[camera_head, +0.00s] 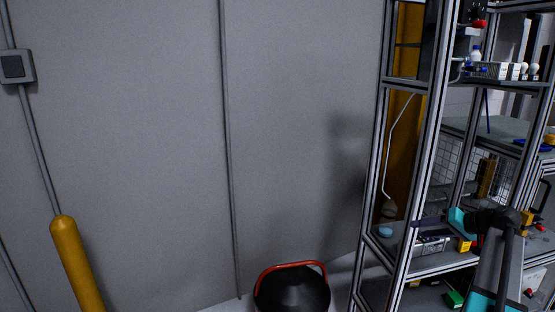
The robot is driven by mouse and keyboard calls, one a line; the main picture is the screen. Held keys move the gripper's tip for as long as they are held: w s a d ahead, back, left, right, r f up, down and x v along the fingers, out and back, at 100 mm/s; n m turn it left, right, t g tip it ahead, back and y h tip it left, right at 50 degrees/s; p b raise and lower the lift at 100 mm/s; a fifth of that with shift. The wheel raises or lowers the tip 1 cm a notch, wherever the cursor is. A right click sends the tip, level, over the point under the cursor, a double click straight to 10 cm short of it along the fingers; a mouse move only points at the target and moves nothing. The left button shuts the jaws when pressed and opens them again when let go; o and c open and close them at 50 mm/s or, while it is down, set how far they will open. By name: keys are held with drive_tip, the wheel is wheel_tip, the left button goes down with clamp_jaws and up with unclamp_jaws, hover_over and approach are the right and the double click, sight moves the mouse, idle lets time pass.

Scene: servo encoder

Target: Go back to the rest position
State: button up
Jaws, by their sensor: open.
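My gripper (424,222) shows at the right, small and dark, at the end of my arm with its teal wrist part. It points left, in front of the metal shelf rack (428,150). Its jaws are open, and I see nothing held between them. My forearm rises from the lower right edge to the wrist. The gripper overlaps the rack's lower shelf in the picture; I cannot tell how far it is from the frame.
The rack's shelves hold small bottles, boxes and other parts. A black bin with a red rim (292,290) stands at the bottom middle, left of the rack. A yellow post (76,262) stands at the left. A grey wall (290,120) fills the back.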

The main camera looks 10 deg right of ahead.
drive_tip(key=a+f+g+y, duration=0.1)
drive_tip(key=a+f+g, duration=0.2)
drive_tip(key=a+f, duration=1.05)
drive_tip(key=a+f+g, duration=0.3)
drive_tip(key=a+f, duration=0.8)
drive_tip(key=f, duration=0.5)
drive_tip(key=s+a+f+n+g, duration=0.1)
drive_tip(key=s+a+f+g, duration=0.1)
drive_tip(key=s+a+f, duration=0.4)
drive_tip(key=s+a+f+n+g, duration=0.1)
drive_tip(key=s+a+f+g, duration=0.15)
drive_tip(key=a+f, duration=0.55)
drive_tip(key=s+a+f+n+g+h, duration=0.1)
drive_tip(key=s+a+f+g, duration=0.1)
drive_tip(key=s, duration=0.7)
drive_tip(key=s+a+f+n+g+h, duration=0.1)
drive_tip(key=s+a+f+h, duration=0.1)
drive_tip(key=s+a+f, duration=0.3)
drive_tip(key=s+a+f+n+g+h, duration=0.1)
drive_tip(key=s+f, duration=0.4)
drive_tip(key=s, duration=0.8)
drive_tip(key=a+g+h, duration=0.1)
drive_tip(key=a, duration=0.1)
drive_tip(key=shift+a+f+n+g, duration=0.3)
drive_tip(key=shift+g, duration=0.05)
